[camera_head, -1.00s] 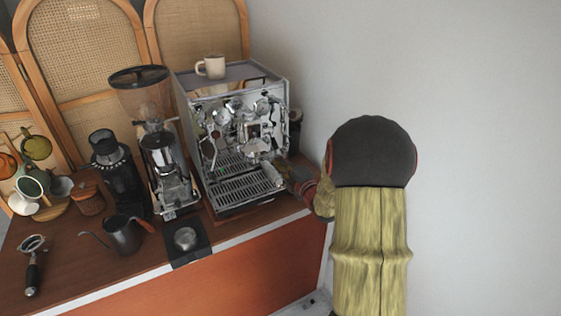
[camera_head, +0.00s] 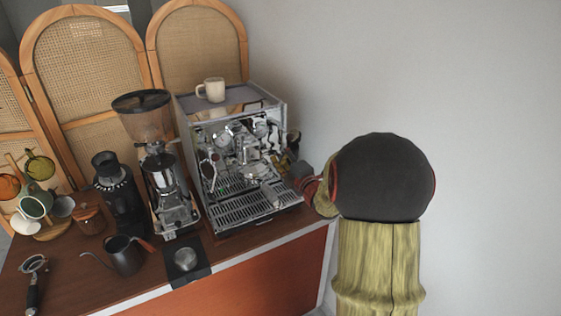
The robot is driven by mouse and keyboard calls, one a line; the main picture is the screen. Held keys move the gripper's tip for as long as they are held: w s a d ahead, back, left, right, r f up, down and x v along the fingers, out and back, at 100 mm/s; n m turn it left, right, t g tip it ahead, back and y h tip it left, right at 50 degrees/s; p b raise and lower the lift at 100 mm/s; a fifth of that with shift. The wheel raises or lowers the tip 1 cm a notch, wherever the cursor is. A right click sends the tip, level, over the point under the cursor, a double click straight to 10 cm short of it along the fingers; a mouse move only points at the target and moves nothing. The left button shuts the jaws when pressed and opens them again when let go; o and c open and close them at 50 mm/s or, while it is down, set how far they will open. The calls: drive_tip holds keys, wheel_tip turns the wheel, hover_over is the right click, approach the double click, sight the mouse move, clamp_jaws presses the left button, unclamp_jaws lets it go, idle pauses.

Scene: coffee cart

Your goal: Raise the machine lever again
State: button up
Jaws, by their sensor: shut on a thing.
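The espresso machine (camera_head: 240,104) is a chrome box on the wooden counter. My gripper (camera_head: 283,160) is at the right of its front, by the group head, with its fingers small and dark against the metal. It is shut on the machine lever, which is mostly hidden by the fingers and cluttered chrome parts. The lever's exact angle cannot be made out. A portafilter handle (camera_head: 270,194) shows low at the front, above the drip tray (camera_head: 240,207).
A cream mug (camera_head: 211,90) stands on the machine's top. A grinder (camera_head: 160,176), a black kettle (camera_head: 125,256) and a tamping mat with a tamper (camera_head: 186,262) are to the left. A loose portafilter (camera_head: 33,279) lies at far left. A plain wall is on the right.

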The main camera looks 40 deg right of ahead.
drive_tip(key=shift+w+a+r, duration=0.15)
drive_tip(key=shift+w+r, duration=0.15)
drive_tip(key=shift+r, duration=0.15)
drive_tip(key=shift+c, duration=0.2)
drive_tip(key=shift+s+a+f+b, duration=0.35)
drive_tip(key=shift+s+f+b, duration=0.15)
drive_tip(key=shift+s, duration=0.1)
drive_tip(key=shift+s+a+f+b, duration=0.35)
drive_tip(key=shift+s+f+b, duration=0.15)
drive_tip(key=shift+s, duration=0.1)
clamp_jaws()
drive_tip(key=b+v, duration=0.1)
drive_tip(key=v, duration=0.5)
drive_tip(key=shift+s+a+f, duration=0.15)
drive_tip(key=shift+s+a, duration=0.05)
drive_tip(key=shift+a, duration=0.2)
